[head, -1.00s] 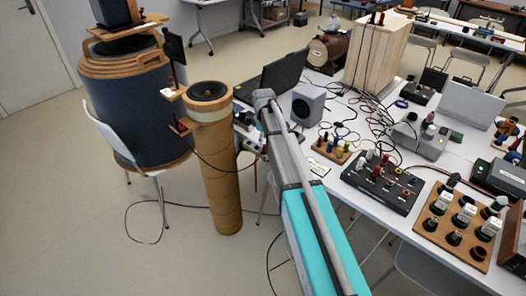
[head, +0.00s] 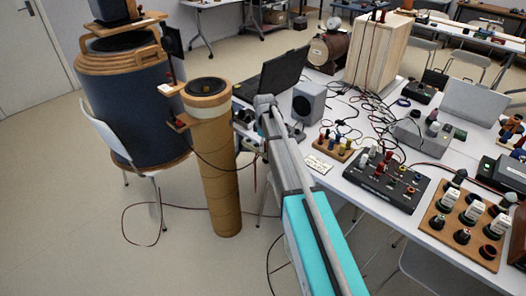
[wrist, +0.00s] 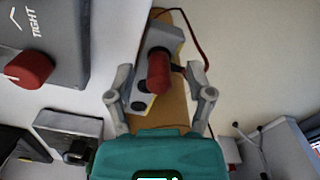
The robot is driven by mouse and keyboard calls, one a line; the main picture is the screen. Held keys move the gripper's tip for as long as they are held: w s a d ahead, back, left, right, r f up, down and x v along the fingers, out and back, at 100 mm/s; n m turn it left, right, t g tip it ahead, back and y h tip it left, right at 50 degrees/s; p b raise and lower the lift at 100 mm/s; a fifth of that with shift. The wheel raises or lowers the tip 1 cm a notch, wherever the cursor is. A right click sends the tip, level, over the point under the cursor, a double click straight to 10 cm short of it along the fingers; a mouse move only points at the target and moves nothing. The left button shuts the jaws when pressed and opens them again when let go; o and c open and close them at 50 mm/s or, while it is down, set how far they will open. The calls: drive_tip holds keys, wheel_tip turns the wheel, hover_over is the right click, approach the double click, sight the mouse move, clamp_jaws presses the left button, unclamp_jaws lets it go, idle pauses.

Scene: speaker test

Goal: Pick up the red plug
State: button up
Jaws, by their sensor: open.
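A red cylindrical plug (wrist: 158,72) shows in the wrist view, seen end-on from above, on a grey block with a white and yellow part beside it. The block rests on a wooden piece (wrist: 172,112). My gripper (wrist: 160,84) is open, with one grey finger on each side of the plug. I cannot tell how far above the plug the fingers are, and no grip shows. In the head view my arm hides the gripper and this plug. Another red knob-like piece (wrist: 30,70) sits on a grey box marked "TIGHT" at the wrist view's left.
The table (head: 330,178) holds a laptop (head: 276,78), a speaker (head: 308,102), a black plug box (head: 386,182) and a wooden board (head: 434,224) with several sockets. A tall cardboard tube (head: 220,185) stands left of my arm. Loose cables run across the table and floor.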

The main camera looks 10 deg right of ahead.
drive_tip(key=shift+f, duration=0.35)
drive_tip(key=shift+c, duration=0.2)
clamp_jaws()
